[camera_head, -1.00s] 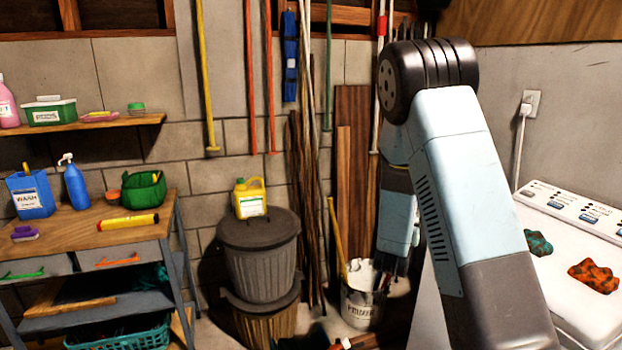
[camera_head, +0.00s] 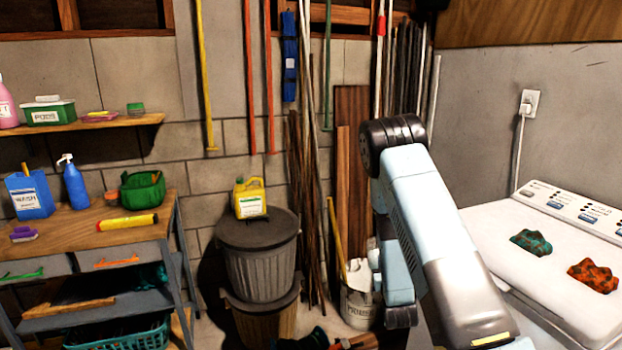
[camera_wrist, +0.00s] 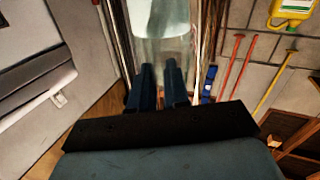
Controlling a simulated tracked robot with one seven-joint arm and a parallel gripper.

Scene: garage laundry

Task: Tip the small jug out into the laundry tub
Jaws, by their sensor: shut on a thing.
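In the wrist view the two dark fingers of my gripper (camera_wrist: 160,72) are shut on a clear, pale glass-like vessel (camera_wrist: 161,25), which looks like the small jug. It extends past the fingertips to the top edge of the picture, so its rim, handle and any contents are not visible. In the head view my arm covers the right middle, and neither the gripper nor the vessel can be made out. I cannot see the laundry tub in either view.
A white washing machine (camera_head: 500,235) with a green cloth (camera_head: 531,242) and an orange cloth (camera_head: 593,276) stands right. A yellow container (camera_head: 250,200) sits on stacked bins (camera_head: 258,262). A white bucket (camera_head: 357,308) stands near my arm. A wooden workbench (camera_head: 90,235) is left.

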